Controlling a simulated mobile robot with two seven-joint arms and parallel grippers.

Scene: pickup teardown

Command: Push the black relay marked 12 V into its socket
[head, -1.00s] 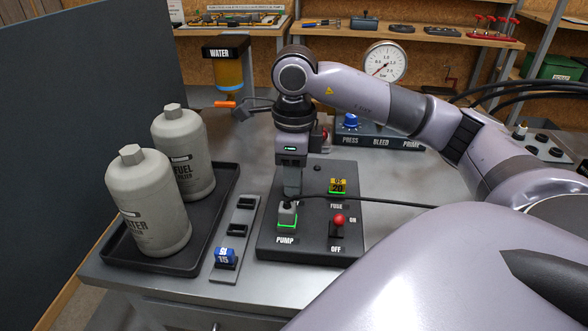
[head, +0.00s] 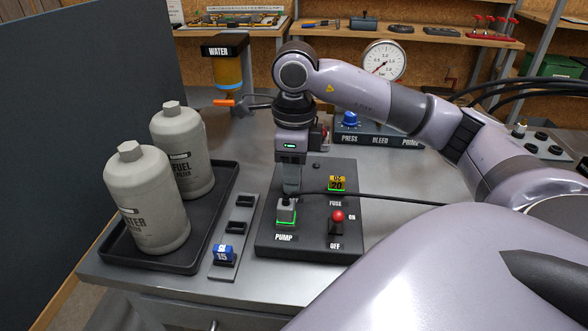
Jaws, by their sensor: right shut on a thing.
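My right gripper (head: 290,192) points down over the black switch panel (head: 290,253) on the metal bench. A black cable runs right from near the plug. I cannot make out a black relay marked 12 V or its socket; my right arm hides part of the bench behind. My left gripper is out of view.
A yellow fuse (head: 338,184) and red-tipped switch (head: 337,217) are on the panel. Left are a strip with a blue fuse (head: 222,254) marked 15 and a black tray (head: 205,262) with two filters. A pressure gauge (head: 384,61) stands behind.

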